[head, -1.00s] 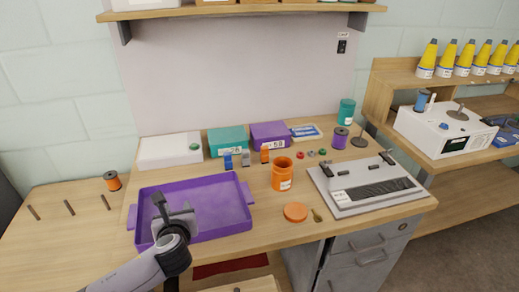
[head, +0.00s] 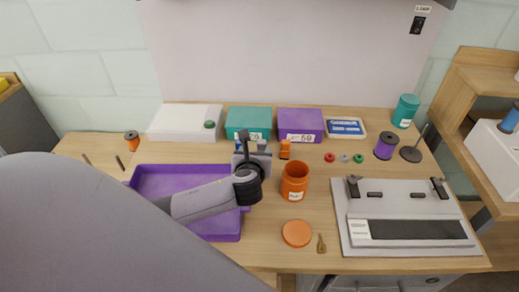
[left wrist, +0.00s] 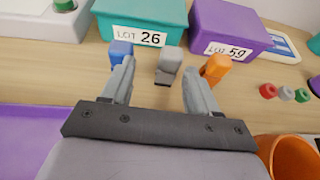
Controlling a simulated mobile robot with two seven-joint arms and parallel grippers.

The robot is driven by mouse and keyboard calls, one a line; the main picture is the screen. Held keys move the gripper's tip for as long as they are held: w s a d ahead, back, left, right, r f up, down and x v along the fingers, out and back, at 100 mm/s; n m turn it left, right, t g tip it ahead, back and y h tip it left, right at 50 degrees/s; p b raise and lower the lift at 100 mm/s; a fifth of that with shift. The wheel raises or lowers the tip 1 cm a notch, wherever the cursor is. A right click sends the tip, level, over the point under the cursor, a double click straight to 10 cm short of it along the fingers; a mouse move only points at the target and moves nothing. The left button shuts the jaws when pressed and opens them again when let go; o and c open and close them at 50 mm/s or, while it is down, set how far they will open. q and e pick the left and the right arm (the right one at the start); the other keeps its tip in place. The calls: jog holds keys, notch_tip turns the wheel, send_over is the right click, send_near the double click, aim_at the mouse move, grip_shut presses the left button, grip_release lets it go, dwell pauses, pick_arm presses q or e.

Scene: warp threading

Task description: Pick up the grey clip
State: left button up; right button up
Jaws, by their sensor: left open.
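The grey clip (left wrist: 169,66) stands on the table in the left wrist view, between a blue clip (left wrist: 120,52) and an orange clip (left wrist: 215,68). My left gripper (left wrist: 158,74) is open, its two fingers spread on either side of the grey clip in that view, with nothing held. In the head view my left gripper (head: 252,158) is over the back right of the purple tray and largely hides the grey and blue clips. The orange clip (head: 285,149) shows just to its right. My right gripper is not in view.
A teal box (head: 248,120) and a purple box (head: 300,122) stand just behind the clips. An open orange pot (head: 295,180) stands close on the right. The purple tray (head: 225,228) lies below my left arm. A grey device (head: 405,243) fills the right of the table.

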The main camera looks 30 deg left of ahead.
aim_at(261, 147)
pick_arm(q)
jog(key=shift+w+d, duration=0.15)
jog(key=shift+w, duration=0.3)
jog(key=shift+d+x, duration=0.1)
jog(key=shift+x, duration=1.2)
jog(key=shift+d+x, duration=0.15)
jog(key=shift+x, duration=1.1)
jog(key=shift+w, duration=0.1)
jog(key=c, duration=1)
